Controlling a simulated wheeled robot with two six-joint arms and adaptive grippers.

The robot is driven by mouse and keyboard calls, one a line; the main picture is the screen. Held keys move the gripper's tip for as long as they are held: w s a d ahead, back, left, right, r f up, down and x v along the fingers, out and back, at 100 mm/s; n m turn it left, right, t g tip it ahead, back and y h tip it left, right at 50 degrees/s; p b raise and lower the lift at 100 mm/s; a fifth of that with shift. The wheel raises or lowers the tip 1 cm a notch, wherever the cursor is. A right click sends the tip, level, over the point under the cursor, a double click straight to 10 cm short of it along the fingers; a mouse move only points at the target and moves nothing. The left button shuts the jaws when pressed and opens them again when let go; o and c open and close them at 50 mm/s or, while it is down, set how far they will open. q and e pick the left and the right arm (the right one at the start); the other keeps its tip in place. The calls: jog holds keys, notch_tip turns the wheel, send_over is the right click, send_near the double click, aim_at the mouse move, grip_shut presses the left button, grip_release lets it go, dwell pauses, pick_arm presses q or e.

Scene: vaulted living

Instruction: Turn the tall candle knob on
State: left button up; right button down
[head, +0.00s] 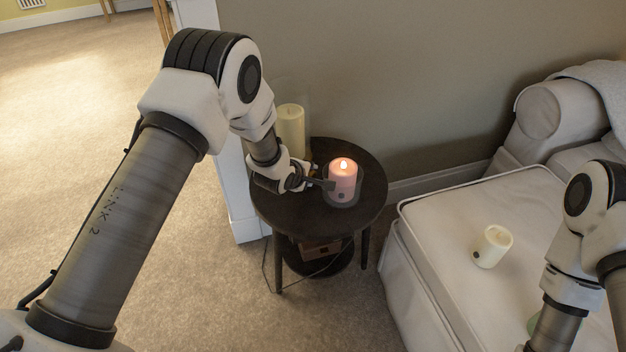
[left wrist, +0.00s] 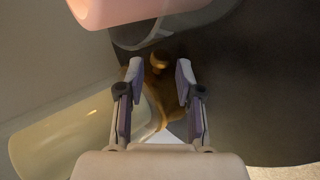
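The tall cream candle (head: 291,125) stands unlit at the back left of the dark round side table (head: 362,165). Its lower part is hidden behind my left arm, and I cannot make out its knob. It also shows at the left of the left wrist view (left wrist: 62,138). A shorter pink candle (head: 342,176) with a glowing flame stands on the table and has a dark round knob (head: 341,196) low on its side. My left gripper (head: 323,182) is low over the table beside the pink candle. Its fingers (left wrist: 158,70) are apart and look empty. My right gripper is out of view.
A small brass-coloured object (left wrist: 160,62) lies beyond the fingertips. A clear rim (left wrist: 135,45) surrounds the pink candle's base. A short cream candle (head: 493,247) stands on the pale seat (head: 440,215) at right. The wall (head: 400,80) is close behind the table.

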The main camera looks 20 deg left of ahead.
aim_at(311, 174)
pick_arm(q)
jog(key=x, duration=0.3)
jog(key=shift+s, duration=0.1)
